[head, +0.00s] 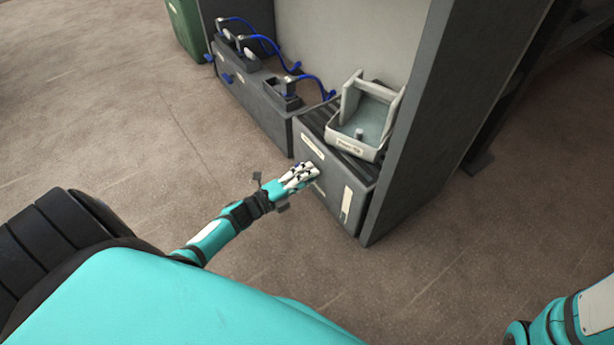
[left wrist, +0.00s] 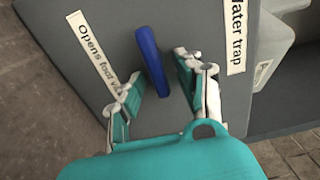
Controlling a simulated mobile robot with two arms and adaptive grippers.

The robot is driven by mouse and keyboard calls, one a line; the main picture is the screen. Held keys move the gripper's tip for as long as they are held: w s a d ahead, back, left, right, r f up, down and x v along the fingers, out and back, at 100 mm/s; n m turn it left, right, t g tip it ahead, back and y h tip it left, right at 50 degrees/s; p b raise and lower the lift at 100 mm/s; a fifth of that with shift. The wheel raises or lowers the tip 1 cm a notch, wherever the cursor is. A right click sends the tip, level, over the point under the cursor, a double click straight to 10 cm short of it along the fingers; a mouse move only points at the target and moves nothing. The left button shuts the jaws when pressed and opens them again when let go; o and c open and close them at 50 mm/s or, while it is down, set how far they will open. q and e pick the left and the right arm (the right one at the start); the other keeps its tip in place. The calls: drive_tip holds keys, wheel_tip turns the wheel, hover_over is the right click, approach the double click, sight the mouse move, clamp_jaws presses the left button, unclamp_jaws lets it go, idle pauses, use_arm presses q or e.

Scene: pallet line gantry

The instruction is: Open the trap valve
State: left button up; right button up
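A blue valve lever (left wrist: 150,58) stands out from the dark grey front panel (left wrist: 100,30) in the left wrist view. It leans slightly to the left. My left gripper (left wrist: 158,76) is open, with one finger on each side of the lever. I see gaps between the lever and both fingers. In the head view my left gripper (head: 300,177) is at the front of the dark grey box (head: 335,168) and hides the lever. One label reads "Opens foot v…", partly hidden by a finger; another reads "…ater trap". My right gripper is out of the picture; part of my right arm shows at lower right.
A pale grey labelled tray (head: 365,148) sits on top of the box. Blue hoses (head: 310,77) and black fittings stand on the lower grey cabinet (head: 240,88) to its left. A tall grey post (head: 420,120) rises to the right. The floor in front is clear.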

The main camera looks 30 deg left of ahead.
use_arm(q)
drive_tip(key=shift+s, duration=0.1)
drive_tip(key=v, duration=1.1)
drive_tip(key=shift+s+a, duration=0.2)
drive_tip(key=shift+s, duration=0.15)
